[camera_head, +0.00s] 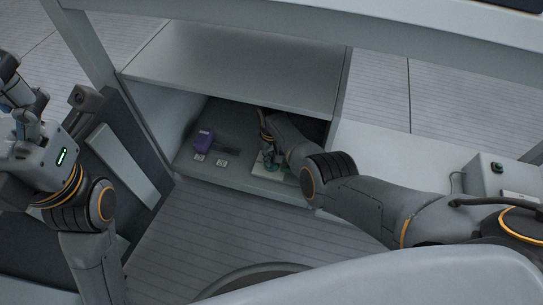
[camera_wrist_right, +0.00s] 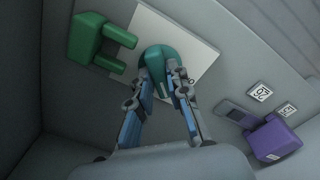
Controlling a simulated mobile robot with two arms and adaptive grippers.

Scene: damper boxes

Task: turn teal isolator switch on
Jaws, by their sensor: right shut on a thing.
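The teal isolator switch (camera_wrist_right: 158,62) sits on a white square plate (camera_wrist_right: 196,38) inside the cabinet. In the head view the teal switch (camera_head: 268,157) is partly covered by my right gripper (camera_head: 266,150). In the right wrist view my right gripper (camera_wrist_right: 161,72) has its two fingertips closed on the teal switch, and their ends overlap its near side. The switch's exact turn angle is hard to read.
A green handle-like part (camera_wrist_right: 92,42) is beside the white plate. A purple block (camera_wrist_right: 272,139) with small printed labels (camera_wrist_right: 261,93) is on the other side; the purple block also shows in the head view (camera_head: 203,141). Cabinet walls and the top panel (camera_head: 240,65) close in around my right arm.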

